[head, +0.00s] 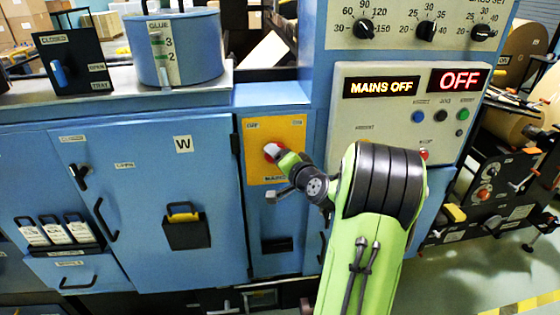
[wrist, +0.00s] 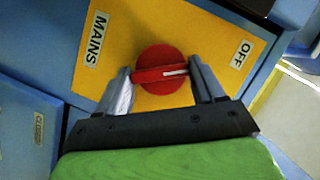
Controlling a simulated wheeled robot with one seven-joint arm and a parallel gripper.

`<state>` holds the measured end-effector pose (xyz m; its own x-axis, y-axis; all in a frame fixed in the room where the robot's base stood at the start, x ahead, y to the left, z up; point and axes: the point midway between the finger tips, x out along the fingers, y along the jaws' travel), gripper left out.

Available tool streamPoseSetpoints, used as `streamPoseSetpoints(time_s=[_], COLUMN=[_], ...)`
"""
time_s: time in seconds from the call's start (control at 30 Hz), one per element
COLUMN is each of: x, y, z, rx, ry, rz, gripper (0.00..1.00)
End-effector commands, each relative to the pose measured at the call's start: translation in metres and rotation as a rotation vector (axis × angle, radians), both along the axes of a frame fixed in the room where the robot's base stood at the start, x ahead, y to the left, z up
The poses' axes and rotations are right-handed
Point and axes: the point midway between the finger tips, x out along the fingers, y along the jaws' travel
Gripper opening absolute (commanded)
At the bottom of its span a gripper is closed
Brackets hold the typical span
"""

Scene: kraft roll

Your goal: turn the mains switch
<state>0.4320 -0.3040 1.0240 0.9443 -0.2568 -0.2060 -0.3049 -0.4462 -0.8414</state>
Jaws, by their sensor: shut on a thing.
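The mains switch (head: 271,150) is a red round knob with a raised bar across it, on a yellow plate (head: 288,133) on the blue cabinet front. In the wrist view the red knob (wrist: 160,65) sits between the two grey fingers of my gripper (wrist: 162,76), and they are shut on its bar. A white line marks the bar's right part, on the side of the OFF label (wrist: 242,54). The MAINS label (wrist: 97,38) is at the left of the plate. In the head view my gripper (head: 278,155) partly covers the knob.
Lit displays read MAINS OFF (head: 381,87) and OFF (head: 459,79) on the panel above right. A glue pot (head: 175,48) and a black lever box (head: 75,62) stand on the ledge at left. Cabinet handles (head: 105,220) stick out left of the switch.

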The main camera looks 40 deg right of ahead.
Motion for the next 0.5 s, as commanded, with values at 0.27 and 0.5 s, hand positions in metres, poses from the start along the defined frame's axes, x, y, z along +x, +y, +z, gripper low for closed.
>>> streamPoseSetpoints(time_s=[0.27, 0.5], x=[0.0005, 0.0004], y=[0.0013, 0.0013], z=[-0.001, -0.0007], rx=[-0.127, -0.177], ry=[0.092, 0.127], rz=[0.002, 0.002], gripper=[0.38, 0.38])
